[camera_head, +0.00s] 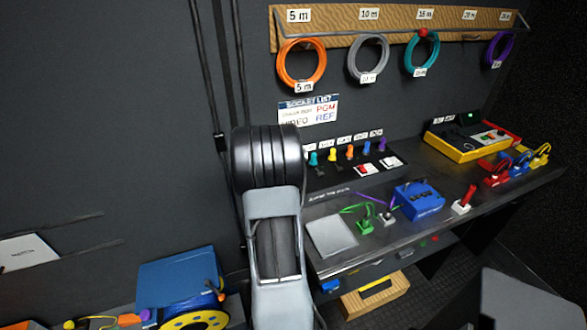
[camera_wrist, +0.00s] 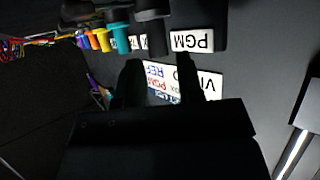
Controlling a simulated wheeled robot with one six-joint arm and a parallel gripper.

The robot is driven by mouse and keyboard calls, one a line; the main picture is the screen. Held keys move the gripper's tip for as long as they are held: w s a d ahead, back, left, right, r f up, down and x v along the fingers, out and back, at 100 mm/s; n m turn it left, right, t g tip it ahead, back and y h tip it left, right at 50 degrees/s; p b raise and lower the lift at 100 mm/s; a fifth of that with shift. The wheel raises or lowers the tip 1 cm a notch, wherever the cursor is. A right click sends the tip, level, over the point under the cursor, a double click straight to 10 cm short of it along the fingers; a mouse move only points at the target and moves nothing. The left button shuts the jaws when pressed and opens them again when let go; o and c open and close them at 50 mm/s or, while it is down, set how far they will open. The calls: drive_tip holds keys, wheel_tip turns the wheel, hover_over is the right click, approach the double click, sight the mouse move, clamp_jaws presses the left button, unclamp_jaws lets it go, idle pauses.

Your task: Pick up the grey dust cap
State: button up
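In the wrist view, which looks upside down, a dark grey piece (camera_wrist: 152,14) sits at the top centre, beside a row of coloured caps; it seems to be the grey dust cap, but it is dark and partly cut off. My gripper (camera_wrist: 160,75) has its two dark fingers apart, with nothing seen held between them. The grey piece appears beyond the fingertips and apart from them. In the head view my arm hides the left end of the cap row, and neither the grey dust cap nor my fingertips can be made out.
A teal cap (camera_head: 313,158), yellow cap (camera_head: 350,152), orange cap (camera_head: 366,148) and purple cap (camera_head: 382,145) stand in a row along the wall. A socket list sign (camera_head: 309,110) hangs above. A blue box (camera_head: 418,201) and grey plate (camera_head: 331,236) occupy the bench (camera_head: 450,180).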

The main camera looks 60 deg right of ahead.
drive_tip(key=shift+x, duration=2.65)
drive_tip(key=shift+f, duration=0.1)
drive_tip(key=shift+a, duration=0.1)
drive_tip(key=shift+c, duration=0.5)
clamp_jaws()
